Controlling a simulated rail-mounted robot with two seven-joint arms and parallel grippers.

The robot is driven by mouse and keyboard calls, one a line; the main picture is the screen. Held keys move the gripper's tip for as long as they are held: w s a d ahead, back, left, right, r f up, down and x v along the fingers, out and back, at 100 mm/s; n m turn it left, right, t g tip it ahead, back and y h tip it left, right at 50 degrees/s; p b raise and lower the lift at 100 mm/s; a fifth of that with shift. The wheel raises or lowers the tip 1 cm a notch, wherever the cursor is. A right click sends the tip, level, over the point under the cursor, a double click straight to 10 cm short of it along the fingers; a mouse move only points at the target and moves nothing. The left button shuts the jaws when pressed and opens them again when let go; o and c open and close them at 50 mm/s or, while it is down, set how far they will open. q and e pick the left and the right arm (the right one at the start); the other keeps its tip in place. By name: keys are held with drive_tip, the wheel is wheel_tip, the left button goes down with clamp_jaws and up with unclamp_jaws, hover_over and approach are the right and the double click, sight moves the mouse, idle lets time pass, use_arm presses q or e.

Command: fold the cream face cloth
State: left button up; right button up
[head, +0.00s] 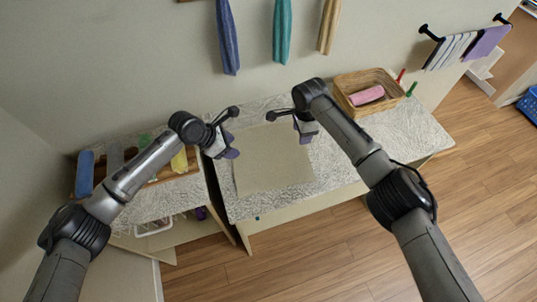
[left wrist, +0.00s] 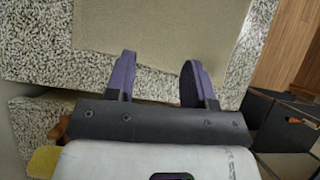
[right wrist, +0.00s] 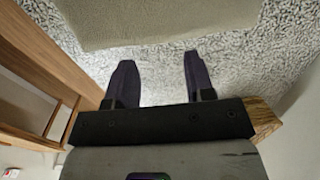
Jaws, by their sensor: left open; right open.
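The cream face cloth (head: 272,165) lies flat and spread out on the speckled counter (head: 330,170) in the head view. My left gripper (head: 231,150) is open and empty at the cloth's left edge, near its far left corner. In the left wrist view the cloth (left wrist: 160,30) lies beyond the open purple fingers (left wrist: 160,78). My right gripper (head: 304,134) is open by the cloth's far right corner. In the right wrist view the cloth (right wrist: 150,18) lies just beyond the open fingers (right wrist: 155,80). Neither gripper holds anything.
A wicker basket (head: 351,81) with a pink rolled towel (head: 367,95) stands at the counter's back right. Bottles and a blue roll (head: 85,174) stand on a lower shelf at left. Towels hang on the wall (head: 282,30). The counter right of the cloth is clear.

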sight(239, 162)
use_arm(q)
drive_tip(key=shift+f, duration=3.7)
use_arm(e)
drive_tip(key=shift+f, duration=3.7)
use_arm(q)
drive_tip(key=shift+f, duration=0.15)
use_arm(e)
drive_tip(key=shift+a+f, duration=0.1)
drive_tip(key=shift+f, duration=0.1)
use_arm(q)
drive_tip(key=shift+a+f, duration=0.1)
clamp_jaws()
use_arm(e)
clamp_jaws()
drive_tip(key=shift+r, duration=0.1)
